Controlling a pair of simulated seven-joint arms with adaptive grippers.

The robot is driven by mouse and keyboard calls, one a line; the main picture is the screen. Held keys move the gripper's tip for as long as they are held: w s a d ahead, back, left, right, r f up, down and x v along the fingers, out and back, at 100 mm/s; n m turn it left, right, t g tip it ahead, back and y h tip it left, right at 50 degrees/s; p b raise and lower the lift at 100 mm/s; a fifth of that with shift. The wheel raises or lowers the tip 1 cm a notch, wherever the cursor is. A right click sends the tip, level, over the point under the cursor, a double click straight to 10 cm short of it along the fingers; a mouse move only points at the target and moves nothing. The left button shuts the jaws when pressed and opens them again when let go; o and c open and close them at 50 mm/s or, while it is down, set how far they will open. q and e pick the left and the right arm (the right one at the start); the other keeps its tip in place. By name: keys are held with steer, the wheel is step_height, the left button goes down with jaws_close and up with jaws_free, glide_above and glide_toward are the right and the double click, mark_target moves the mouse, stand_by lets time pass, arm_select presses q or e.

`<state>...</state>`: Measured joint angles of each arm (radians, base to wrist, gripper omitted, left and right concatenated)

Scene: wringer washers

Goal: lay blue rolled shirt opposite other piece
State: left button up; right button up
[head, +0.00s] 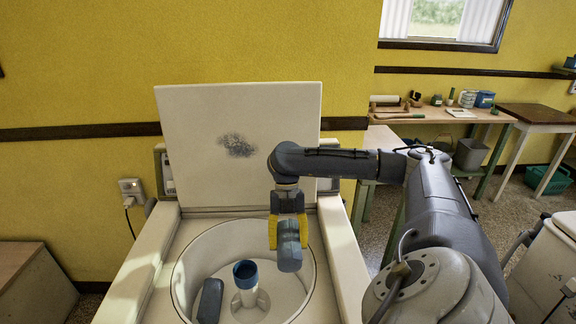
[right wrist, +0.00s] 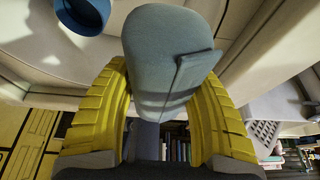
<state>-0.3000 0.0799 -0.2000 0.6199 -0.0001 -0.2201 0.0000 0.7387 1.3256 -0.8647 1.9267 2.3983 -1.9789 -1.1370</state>
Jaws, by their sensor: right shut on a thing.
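The blue rolled shirt (head: 290,246) is held by my right gripper (head: 288,232), whose yellow fingers are shut on it over the right side of the washer tub (head: 308,272). In the right wrist view the roll (right wrist: 165,60) stands out between the two yellow fingers (right wrist: 165,105). Another dark blue-grey roll (head: 209,300) lies in the tub on the left side of the central post. The post (head: 249,299) is white with a blue cap (head: 245,272); the cap also shows in the right wrist view (right wrist: 82,14). My left gripper is not in view.
The washer's white lid (head: 200,120) stands open behind the tub. The tub floor right of the post looks clear. A workbench (head: 430,115) with tools and a dark-topped table (head: 538,113) stand at the back right. A wooden box (head: 30,280) is at the left.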

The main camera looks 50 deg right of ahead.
steer(key=shift+f, duration=12)
steer(key=o, duration=1.5)
